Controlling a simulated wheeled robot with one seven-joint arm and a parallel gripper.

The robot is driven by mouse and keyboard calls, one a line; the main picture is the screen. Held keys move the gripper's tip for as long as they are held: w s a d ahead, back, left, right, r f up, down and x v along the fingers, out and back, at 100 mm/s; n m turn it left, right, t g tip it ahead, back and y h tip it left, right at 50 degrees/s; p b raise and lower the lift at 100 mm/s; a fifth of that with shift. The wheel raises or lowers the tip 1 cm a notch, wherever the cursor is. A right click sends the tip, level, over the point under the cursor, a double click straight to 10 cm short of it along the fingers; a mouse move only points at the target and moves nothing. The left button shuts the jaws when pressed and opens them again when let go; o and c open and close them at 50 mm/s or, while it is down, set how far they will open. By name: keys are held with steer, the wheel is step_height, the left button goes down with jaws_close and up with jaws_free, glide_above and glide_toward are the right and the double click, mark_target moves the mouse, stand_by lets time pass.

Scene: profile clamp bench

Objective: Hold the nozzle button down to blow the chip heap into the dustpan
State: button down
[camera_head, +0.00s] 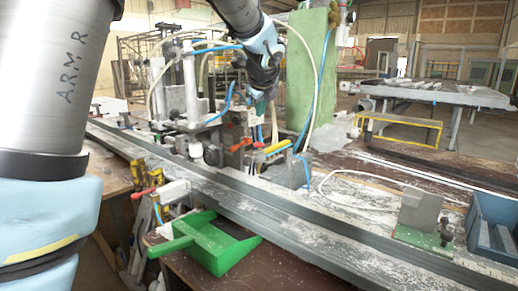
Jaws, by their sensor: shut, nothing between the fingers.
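The green dustpan (222,252) sits at the front edge of the long grey profile rail (260,205), its handle pointing left. Whitish chips (222,188) lie on the rail behind it; I cannot make out one clear heap. My gripper (261,108) is shut and empty, pointing down over the clamp machinery behind the rail. A dark, red-marked clamp part (237,128) stands close below and left of it. I cannot tell which part is the nozzle button, or whether my gripper touches anything; the fingertips are small and dark against the clutter.
A green upright block (308,65) with hoses stands just right of my gripper. A grey block on a green base (418,212) and a blue bin (492,228) are at the right. A white hose (365,172) crosses the bench.

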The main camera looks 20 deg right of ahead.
mark_target(260, 145)
step_height(260, 145, down, 7)
steer(key=b, duration=0.5)
steer(key=shift+r, duration=0.15)
stand_by(1.6)
steer(key=shift+f, duration=0.4)
steer(key=shift+f+b, duration=0.65)
stand_by(2.4)
stand_by(1.1)
steer(key=shift+r+p, duration=1.05)
steer(key=shift+r, duration=0.05)
steer(key=shift+r, duration=0.1)
